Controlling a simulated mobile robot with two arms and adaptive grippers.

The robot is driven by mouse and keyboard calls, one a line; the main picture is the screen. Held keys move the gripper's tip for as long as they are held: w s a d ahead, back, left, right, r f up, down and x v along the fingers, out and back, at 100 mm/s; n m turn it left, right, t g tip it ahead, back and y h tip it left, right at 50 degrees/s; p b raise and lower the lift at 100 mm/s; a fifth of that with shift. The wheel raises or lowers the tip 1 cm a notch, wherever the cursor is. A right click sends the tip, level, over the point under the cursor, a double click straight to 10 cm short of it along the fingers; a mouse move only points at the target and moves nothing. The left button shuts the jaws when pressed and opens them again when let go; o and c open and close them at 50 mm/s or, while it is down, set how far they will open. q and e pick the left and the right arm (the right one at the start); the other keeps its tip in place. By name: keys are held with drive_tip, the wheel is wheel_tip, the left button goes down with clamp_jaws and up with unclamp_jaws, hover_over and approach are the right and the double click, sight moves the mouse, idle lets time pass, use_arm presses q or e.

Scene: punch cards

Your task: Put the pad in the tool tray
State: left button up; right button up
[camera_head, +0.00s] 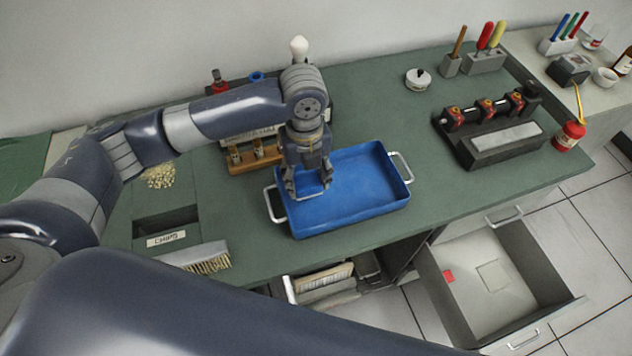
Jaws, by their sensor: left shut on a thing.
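The blue tray (360,198), with a metal handle at each end, stands on the green bench top. It fits the tool tray. My left gripper (309,192) reaches down over the left part of this tray, near its left handle. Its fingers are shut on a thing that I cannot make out. No pad can be told for certain, and the gripper hides part of the tray floor. The tray floor that shows is bare. My right gripper is out of view.
A brush (205,258) lies at the bench's front left. A wooden rack (254,157) stands behind the tray. A dark fixture (487,127) and a red oil can (568,136) are at the right. An open drawer (460,307) juts out below.

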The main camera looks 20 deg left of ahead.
sight(308, 191)
use_arm(q)
drive_tip(key=shift+f, duration=0.5)
drive_tip(key=f, duration=0.2)
drive_tip(key=f+p, duration=0.1)
drive_tip(key=shift+w+f, duration=0.2)
drive_tip(key=shift+f, duration=0.2)
drive_tip(key=shift+s+f, duration=0.1)
drive_tip(key=shift+f, duration=0.2)
drive_tip(key=o, duration=0.8)
drive_tip(key=shift+f, duration=0.15)
wheel_tip(308, 191, up, 12)
drive_tip(key=b, duration=0.2)
drive_tip(key=shift+r+b, duration=0.2)
drive_tip(key=shift+b, duration=0.15)
drive_tip(key=shift+f, duration=0.1)
